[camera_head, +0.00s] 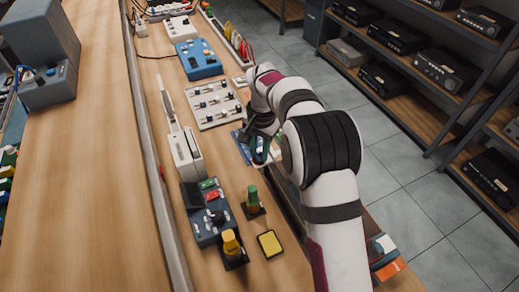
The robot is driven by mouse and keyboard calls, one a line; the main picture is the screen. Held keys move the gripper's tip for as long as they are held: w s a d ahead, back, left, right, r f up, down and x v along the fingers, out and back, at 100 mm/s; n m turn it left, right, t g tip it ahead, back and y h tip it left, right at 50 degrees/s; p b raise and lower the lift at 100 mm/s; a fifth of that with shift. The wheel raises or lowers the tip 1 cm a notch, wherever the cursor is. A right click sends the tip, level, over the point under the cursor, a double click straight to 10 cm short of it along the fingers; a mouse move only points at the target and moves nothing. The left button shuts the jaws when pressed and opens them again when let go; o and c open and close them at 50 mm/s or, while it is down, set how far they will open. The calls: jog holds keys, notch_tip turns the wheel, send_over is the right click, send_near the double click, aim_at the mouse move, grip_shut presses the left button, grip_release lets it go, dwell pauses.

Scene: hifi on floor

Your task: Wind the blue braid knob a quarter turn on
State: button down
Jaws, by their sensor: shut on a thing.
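My gripper (257,150) is dark and reaches down over a small blue panel (238,137) on the bench, right of the middle. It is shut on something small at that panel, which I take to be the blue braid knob. The knob itself is mostly hidden by my gripper and arm, so its turned angle cannot be read. Only the left edge and a lower part of the panel show.
A pale board with several switches (214,104) lies just left of my gripper. A blue box (198,58) stands farther back. Nearer are a dark control box (208,214), a green-topped post (253,200) and a yellow knob (231,244). Shelves (400,90) stand right.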

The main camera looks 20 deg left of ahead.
jog(key=shift+r, duration=0.1)
dwell(0.3)
jog(key=c, duration=0.9)
grip_release()
jog(key=shift+c, duration=0.2)
notch_tip(320, 180, up, 16)
jog(key=shift+d, duration=0.35)
